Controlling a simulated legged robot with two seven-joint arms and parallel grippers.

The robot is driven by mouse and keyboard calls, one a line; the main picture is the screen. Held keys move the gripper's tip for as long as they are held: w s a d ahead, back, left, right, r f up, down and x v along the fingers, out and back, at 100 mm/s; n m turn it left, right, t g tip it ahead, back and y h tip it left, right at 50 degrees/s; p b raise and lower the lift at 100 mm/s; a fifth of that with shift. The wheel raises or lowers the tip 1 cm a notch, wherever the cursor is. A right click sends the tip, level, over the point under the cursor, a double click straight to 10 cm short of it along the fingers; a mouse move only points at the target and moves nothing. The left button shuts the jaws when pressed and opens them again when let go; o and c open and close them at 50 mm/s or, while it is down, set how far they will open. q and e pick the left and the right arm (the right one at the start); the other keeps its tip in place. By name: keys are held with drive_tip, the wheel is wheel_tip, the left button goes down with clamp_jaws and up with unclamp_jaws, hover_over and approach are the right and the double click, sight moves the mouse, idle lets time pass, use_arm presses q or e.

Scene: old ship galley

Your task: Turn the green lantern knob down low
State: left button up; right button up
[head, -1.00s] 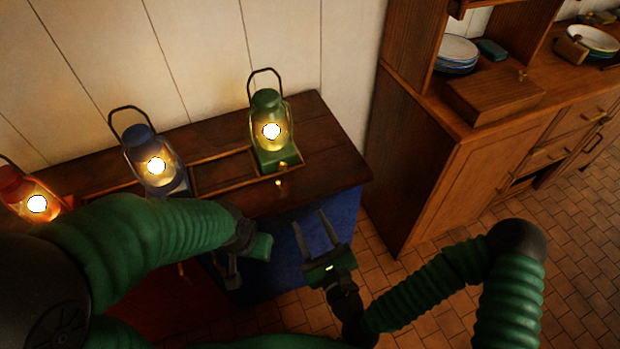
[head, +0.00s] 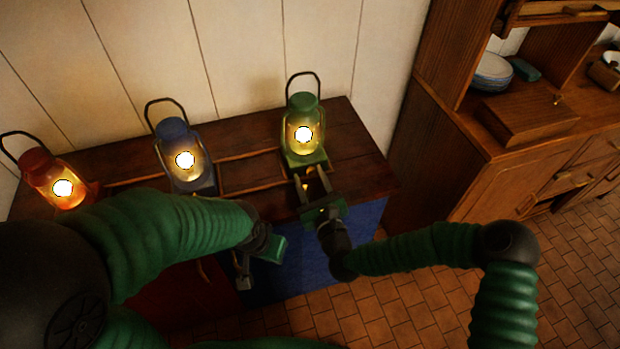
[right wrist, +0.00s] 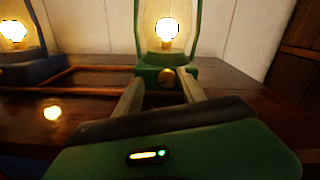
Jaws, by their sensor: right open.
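The green lantern (head: 303,130) stands lit and upright at the right end of the dark wooden counter, and it also shows in the right wrist view (right wrist: 150,58). Its small brass knob (right wrist: 168,75) is on the front of the green base. My right gripper (head: 310,177) is open, its fingers pointing at the base. In the right wrist view, the knob appears between the two fingertips (right wrist: 160,83); whether they touch it I cannot tell. My left gripper (head: 244,275) hangs low in front of the counter, left of my right one; its jaw opening is unclear.
A lit blue lantern (head: 186,160) and a lit red lantern (head: 55,183) stand to the left on the counter (head: 365,172). Thin wooden rails edge the lantern places. A wooden cabinet (head: 450,170) stands to the right. Tiled floor is open in front.

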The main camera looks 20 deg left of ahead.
drive_tip(key=shift+d+r, duration=0.15)
drive_tip(key=shift+d, duration=0.7)
drive_tip(key=c, duration=0.3)
drive_tip(key=shift+d, duration=0.2)
drive_tip(key=shift+c, duration=2.5)
drive_tip(key=shift+a, duration=0.15)
drive_tip(key=shift+c, duration=1.1)
drive_tip(key=shift+a, duration=0.4)
clamp_jaws()
use_arm(q)
drive_tip(key=shift+d+r, duration=0.15)
drive_tip(key=shift+d, duration=0.45)
drive_tip(key=shift+d, duration=0.1)
use_arm(e)
drive_tip(key=shift+d, duration=0.2)
